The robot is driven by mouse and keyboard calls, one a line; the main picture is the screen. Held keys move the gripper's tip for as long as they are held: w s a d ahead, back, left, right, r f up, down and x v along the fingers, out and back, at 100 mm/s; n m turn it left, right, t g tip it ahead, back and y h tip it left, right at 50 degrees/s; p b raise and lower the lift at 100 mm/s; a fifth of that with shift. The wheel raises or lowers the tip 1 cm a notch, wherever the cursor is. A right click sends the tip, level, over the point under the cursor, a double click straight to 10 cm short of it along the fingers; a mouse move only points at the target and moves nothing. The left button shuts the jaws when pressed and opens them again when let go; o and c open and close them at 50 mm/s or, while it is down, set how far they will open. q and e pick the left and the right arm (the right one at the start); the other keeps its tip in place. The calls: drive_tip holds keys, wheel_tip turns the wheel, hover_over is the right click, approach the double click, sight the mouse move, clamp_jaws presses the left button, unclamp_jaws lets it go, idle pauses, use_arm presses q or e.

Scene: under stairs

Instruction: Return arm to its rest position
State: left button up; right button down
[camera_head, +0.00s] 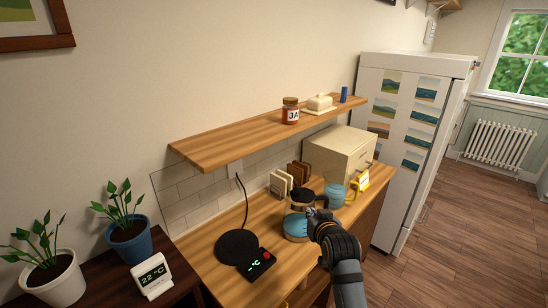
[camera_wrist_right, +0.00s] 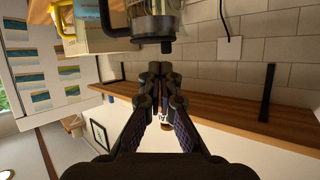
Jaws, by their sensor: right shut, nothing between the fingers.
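My right arm comes in from the bottom of the head view, and its dark gripper (camera_head: 318,214) is by the glass pot with a black top (camera_head: 299,201). In the right wrist view the gripper's fingers (camera_wrist_right: 162,72) are shut with nothing between them. The pot (camera_wrist_right: 155,18) shows there just beyond the fingertips, its black handle to the left. Whether finger and pot touch, I cannot tell. My left gripper is in neither view.
A white fridge (camera_head: 395,150) stands beyond; floor at right is clear.

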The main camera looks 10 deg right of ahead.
drive_tip(key=s+d+f+n+g, duration=0.15)
drive_tip(key=s+f+g, duration=0.5)
drive_tip(key=s, duration=0.85)
drive_tip(key=s+d+f+n+g, duration=0.1)
drive_tip(key=s+d+f+g, duration=0.2)
drive_tip(key=s+f, duration=1)
drive_tip(key=s+d+f+g+b, duration=0.1)
drive_tip(key=s+f, duration=0.2)
drive_tip(key=f, duration=1)
drive_tip(key=s+d+f+g+b, duration=0.1)
drive_tip(key=s+d+f, duration=0.15)
drive_tip(key=f, duration=1.15)
drive_tip(key=s+f, duration=1.5)
drive_tip(key=s, duration=0.3)
drive_tip(key=shift+s+f+m+g+h+b, duration=0.3)
drive_tip(key=shift+s+f+m+g+b, duration=0.05)
drive_tip(key=shift+m, duration=0.1)
